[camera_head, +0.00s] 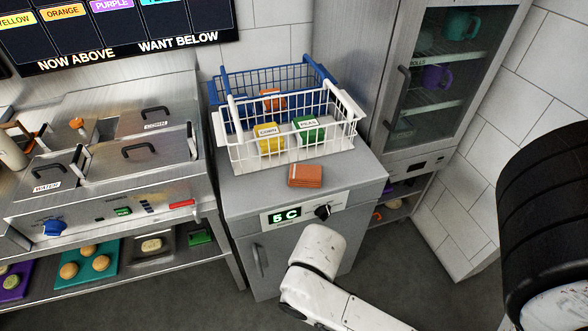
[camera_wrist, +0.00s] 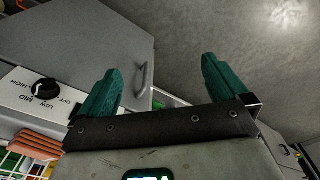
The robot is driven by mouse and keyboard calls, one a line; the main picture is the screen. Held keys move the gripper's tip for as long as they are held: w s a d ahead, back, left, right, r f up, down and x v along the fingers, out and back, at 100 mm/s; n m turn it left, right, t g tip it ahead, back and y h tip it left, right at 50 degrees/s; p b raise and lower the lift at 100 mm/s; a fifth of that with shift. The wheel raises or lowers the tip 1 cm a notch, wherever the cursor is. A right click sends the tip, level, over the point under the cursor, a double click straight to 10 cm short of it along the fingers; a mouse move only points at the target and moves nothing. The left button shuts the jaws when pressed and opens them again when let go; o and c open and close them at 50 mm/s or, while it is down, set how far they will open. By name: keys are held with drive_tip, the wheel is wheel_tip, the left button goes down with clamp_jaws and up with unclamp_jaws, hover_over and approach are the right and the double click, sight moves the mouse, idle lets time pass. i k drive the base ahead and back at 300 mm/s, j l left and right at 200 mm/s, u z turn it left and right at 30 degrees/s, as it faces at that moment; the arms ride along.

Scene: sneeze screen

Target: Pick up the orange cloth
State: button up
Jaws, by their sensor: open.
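The orange cloth (camera_head: 305,175) lies folded in a flat, layered rectangle on the front part of the grey cabinet top (camera_head: 245,195), just in front of the white wire basket. It also shows at the lower left of the wrist view (camera_wrist: 36,145). My gripper (camera_wrist: 160,68) is open, with two green fingers spread wide and nothing between them. The cloth is off to the side of the fingers, not between them. In the head view my white arm is in front of the cabinet, and the fingers cannot be made out there.
Behind the cloth stand a white wire basket (camera_head: 240,150) holding yellow and green packs, and a blue wire basket (camera_head: 235,82). A control panel with a knob (camera_head: 322,211) is on the cabinet front. A fryer (camera_head: 100,190) stands left; a glass-door cabinet (camera_head: 380,90) stands right.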

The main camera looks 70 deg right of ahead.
sight(300, 175)
drive_tip(key=j+z, duration=0.25)
drive_tip(key=z, duration=0.15)
drive_tip(key=i+j+z, duration=0.1)
drive_tip(key=j+z, duration=0.15)
drive_tip(key=z, duration=0.2)
